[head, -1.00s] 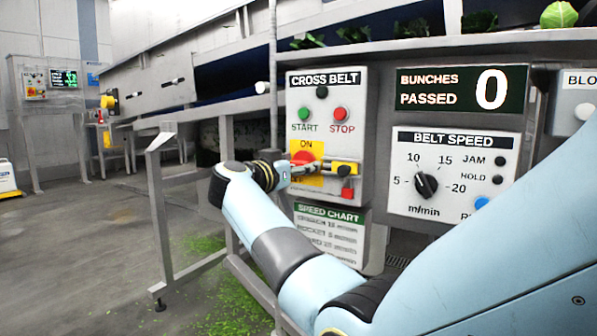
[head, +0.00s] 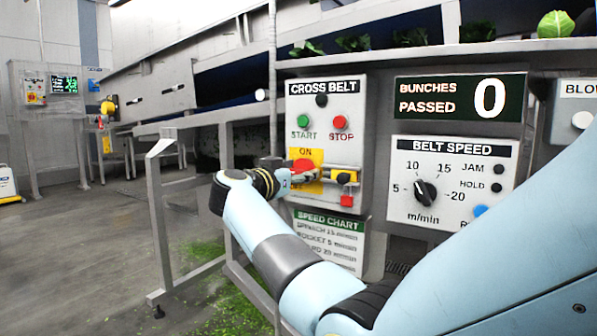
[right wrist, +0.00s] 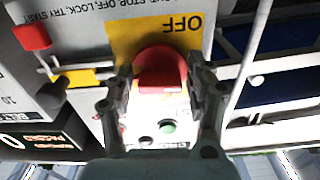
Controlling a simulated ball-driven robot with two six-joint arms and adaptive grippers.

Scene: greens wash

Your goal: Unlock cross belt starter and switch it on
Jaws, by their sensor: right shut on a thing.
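The cross belt starter box (head: 352,110) stands mid-picture in the head view, with green START (head: 303,120) and red STOP (head: 340,122) buttons. Below them a red rotary switch (head: 303,166) sits on a yellow ON/OFF plate (head: 313,155). My right gripper (head: 298,178) is at this switch. In the right wrist view its fingers (right wrist: 163,82) are shut on the red switch knob (right wrist: 160,72), one on each side. A yellow block (head: 344,177) on a metal bar is right of the switch, and a red padlock (head: 347,200) hangs below it. My left gripper is not in view.
The BELT SPEED panel (head: 470,205) and the bunches counter (head: 459,97) reading 0 are to the right. A speed chart (head: 328,240) is below the starter. Metal frame legs (head: 160,220) stand left, with open floor beyond.

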